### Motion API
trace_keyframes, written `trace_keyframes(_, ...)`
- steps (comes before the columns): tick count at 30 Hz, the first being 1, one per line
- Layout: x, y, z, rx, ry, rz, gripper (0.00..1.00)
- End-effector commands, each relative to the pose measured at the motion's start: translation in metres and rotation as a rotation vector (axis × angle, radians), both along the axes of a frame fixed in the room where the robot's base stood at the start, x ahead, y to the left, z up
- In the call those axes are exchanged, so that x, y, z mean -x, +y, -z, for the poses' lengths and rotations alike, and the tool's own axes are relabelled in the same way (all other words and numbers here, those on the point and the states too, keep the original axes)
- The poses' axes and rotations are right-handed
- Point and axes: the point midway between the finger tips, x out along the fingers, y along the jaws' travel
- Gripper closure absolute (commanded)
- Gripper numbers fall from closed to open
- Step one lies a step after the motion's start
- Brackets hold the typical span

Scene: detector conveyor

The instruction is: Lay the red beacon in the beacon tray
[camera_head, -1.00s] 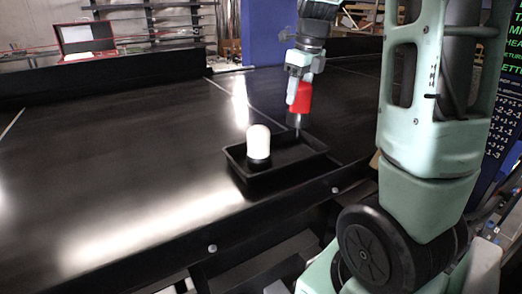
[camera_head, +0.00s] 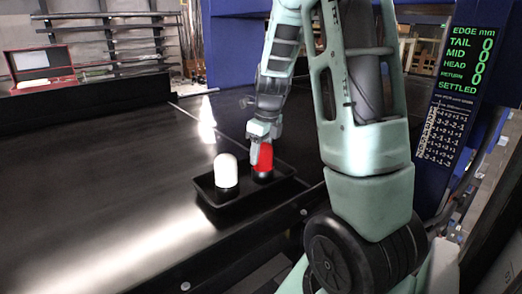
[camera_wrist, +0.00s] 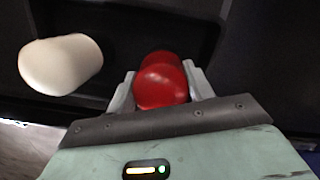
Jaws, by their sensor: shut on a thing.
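The red beacon (camera_head: 264,159) has a red dome on a dark base and is upright in the right part of the black beacon tray (camera_head: 229,209). My gripper (camera_head: 260,140) comes from above and is shut on the red beacon. In the wrist view the red beacon (camera_wrist: 161,80) sits between the two pale fingers, one on each side. Whether its base touches the tray floor is hard to tell. A white beacon (camera_head: 226,171) with a dark base stands upright in the left part of the tray, apart from the red one; it also shows in the wrist view (camera_wrist: 62,64).
The tray sits near the front edge of a wide black conveyor (camera_head: 100,170), clear to its left. An open red case (camera_head: 40,66) lies at the back left. A screen (camera_head: 473,60) at right reads SETTLED, with zeros.

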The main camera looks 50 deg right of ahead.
Motion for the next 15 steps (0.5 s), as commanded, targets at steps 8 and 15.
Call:
trace_keyframes(8, -0.0001, -0.0001, 0.0025, 0.0, 0.0, 0.0, 0.27)
trace_keyframes(15, 0.0, 0.0, 0.0022, 0.0, 0.0, 0.0, 0.27)
